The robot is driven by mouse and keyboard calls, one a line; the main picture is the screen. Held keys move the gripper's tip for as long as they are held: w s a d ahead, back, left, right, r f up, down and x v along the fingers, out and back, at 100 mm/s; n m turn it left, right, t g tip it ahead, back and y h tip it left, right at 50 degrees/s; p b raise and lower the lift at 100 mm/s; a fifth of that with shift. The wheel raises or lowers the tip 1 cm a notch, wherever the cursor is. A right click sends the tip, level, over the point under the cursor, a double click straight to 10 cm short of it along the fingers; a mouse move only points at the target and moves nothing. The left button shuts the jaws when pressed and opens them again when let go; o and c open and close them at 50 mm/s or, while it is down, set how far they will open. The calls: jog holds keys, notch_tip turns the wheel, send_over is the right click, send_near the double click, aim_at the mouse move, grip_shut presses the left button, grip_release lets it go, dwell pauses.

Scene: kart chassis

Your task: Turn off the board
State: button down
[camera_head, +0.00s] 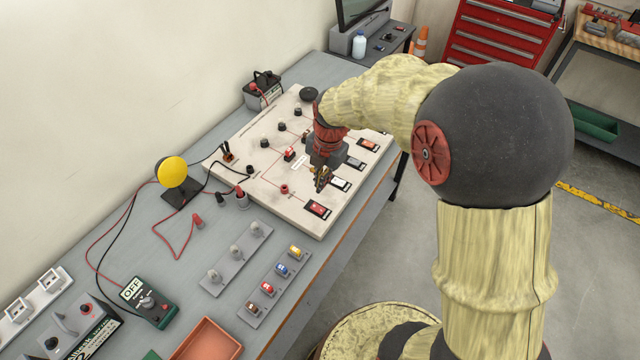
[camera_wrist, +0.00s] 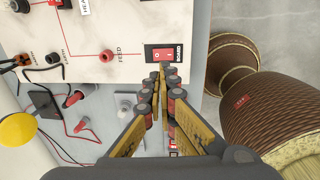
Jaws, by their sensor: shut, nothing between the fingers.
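The board is a pale panel (camera_head: 298,212) lying on the grey bench, with knobs, jacks and rocker switches. At its near corner is a red rocker switch (camera_head: 317,209) in a black frame. The wrist view shows that switch (camera_wrist: 165,53) labelled BOARD, with white marks on its face; I cannot tell which way it is pressed. My gripper (camera_head: 322,182) is shut and empty, over the near part of the board. In the wrist view its fingertips (camera_wrist: 166,70) appear just below the BOARD switch; contact cannot be told. My arm hides part of the board's right side.
Other rocker switches (camera_head: 341,184) line the board's right edge. A red FEED jack (camera_wrist: 107,56) is left of the BOARD switch. A yellow lamp (camera_head: 172,172), cables, a green meter (camera_head: 148,302) and small coloured switches (camera_head: 281,270) lie on the bench.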

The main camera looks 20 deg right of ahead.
aim_at(316, 207)
jog(key=f, duration=0.3)
jog(key=f+b, duration=0.1)
jog(key=f, duration=0.3)
jog(key=w+f, duration=0.1)
jog(key=f, duration=0.3)
jog(key=shift+a+f+b, duration=0.2)
jog(key=shift+a+b, duration=0.2)
